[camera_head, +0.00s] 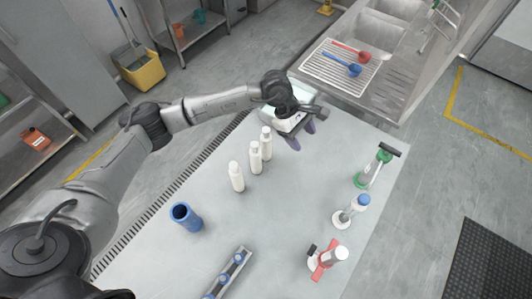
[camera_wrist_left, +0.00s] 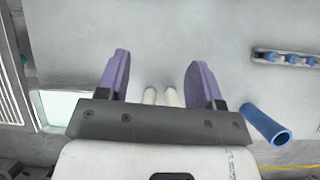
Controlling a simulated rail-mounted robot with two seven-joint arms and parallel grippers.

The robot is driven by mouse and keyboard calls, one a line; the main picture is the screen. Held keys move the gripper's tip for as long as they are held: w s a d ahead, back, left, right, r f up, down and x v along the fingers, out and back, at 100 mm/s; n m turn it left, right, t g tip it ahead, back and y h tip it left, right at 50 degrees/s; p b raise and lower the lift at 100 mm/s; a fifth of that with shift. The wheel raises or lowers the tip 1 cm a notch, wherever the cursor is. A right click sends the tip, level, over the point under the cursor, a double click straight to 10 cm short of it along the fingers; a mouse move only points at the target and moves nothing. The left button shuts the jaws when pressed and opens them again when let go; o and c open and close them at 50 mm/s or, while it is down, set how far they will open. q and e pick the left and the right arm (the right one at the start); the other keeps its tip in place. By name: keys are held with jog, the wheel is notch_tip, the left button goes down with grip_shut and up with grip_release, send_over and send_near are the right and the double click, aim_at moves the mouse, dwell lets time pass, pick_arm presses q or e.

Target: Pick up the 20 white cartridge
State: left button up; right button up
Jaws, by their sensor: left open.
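Three white cartridges stand upright in a row on the table: a near one (camera_head: 236,177), a middle one (camera_head: 255,158) and a far one (camera_head: 266,143). Any number on them is too small to read. My left gripper (camera_head: 300,133) has purple fingers, spread open and empty, at the far end of the table just beyond the far cartridge. In the left wrist view my left gripper (camera_wrist_left: 158,76) is open, and two white cartridge tops (camera_wrist_left: 150,96) show between its fingers, partly hidden by the gripper body. My right gripper is out of view.
A blue cup (camera_head: 186,217) and a rack with blue pieces (camera_head: 228,274) are at the near left. Green (camera_head: 373,168), blue-capped (camera_head: 351,209) and red (camera_head: 328,260) holders line the right edge. A pale box-like device (camera_head: 287,122) sits beneath the left gripper. The table's middle is clear.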

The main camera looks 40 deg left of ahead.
aim_at(266, 130)
pick_arm(q)
jog(key=w+a+g+y+b, duration=0.15)
jog(key=a+y, duration=0.45)
jog(key=a, duration=0.8)
jog(key=shift+t+y, duration=0.25)
jog(key=shift+y, duration=0.05)
notch_tip(266, 130, down, 7)
jog(key=shift+f, duration=0.7)
jog(key=shift+a+f, duration=0.1)
jog(key=shift+f, duration=0.6)
jog(key=shift+f+p, duration=0.45)
jog(key=shift+f, duration=1.5)
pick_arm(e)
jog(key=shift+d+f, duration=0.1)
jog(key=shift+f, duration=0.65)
pick_arm(q)
jog(key=shift+c, duration=0.3)
grip_shut()
